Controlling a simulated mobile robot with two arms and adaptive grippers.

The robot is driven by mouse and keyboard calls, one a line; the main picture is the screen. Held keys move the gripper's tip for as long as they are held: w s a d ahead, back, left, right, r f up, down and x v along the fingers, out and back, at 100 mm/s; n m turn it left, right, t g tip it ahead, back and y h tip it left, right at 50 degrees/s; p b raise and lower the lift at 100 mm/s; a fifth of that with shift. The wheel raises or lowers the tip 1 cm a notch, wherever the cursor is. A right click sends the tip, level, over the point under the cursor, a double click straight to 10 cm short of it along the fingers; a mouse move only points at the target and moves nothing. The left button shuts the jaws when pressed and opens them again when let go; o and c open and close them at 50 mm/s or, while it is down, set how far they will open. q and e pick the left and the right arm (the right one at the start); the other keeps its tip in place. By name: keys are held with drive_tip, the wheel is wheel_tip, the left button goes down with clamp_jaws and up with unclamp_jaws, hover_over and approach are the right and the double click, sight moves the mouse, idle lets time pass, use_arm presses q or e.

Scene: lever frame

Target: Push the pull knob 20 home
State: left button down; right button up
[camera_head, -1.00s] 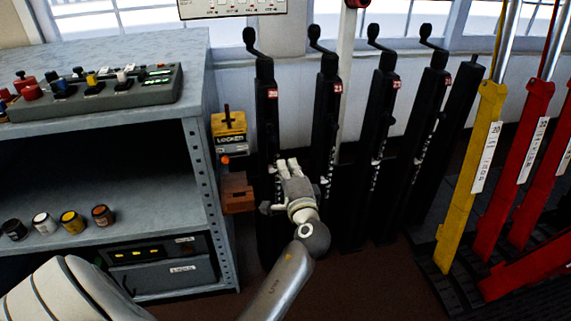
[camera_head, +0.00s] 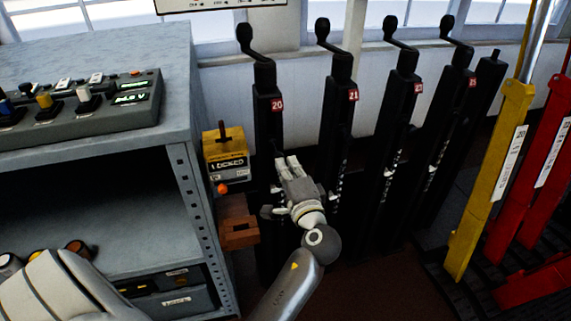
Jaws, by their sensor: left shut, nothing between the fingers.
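The black post with the red number plate 20 (camera_head: 277,104) stands left of centre, with a crank handle on top. My left gripper (camera_head: 287,163) is shut and empty. Its fingertips are in front of the post, below the plate, and cover part of it. I cannot tell whether they touch it. The pull knob of 20 cannot be made out clearly; the gripper may hide it. My right gripper is not in view.
Similar black posts, one marked 21 (camera_head: 341,110), stand close to the right. A yellow lever (camera_head: 497,160) and red levers are further right. A yellow locker box (camera_head: 227,152) and a grey shelf unit (camera_head: 190,190) are close on the left.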

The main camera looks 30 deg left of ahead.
sight(275, 150)
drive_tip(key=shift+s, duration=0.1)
use_arm(q)
drive_tip(key=x, duration=0.2)
drive_tip(key=shift+w+a+r, duration=0.2)
drive_tip(key=shift+w+a, duration=0.05)
drive_tip(key=shift+a, duration=0.05)
drive_tip(key=shift+r, duration=0.1)
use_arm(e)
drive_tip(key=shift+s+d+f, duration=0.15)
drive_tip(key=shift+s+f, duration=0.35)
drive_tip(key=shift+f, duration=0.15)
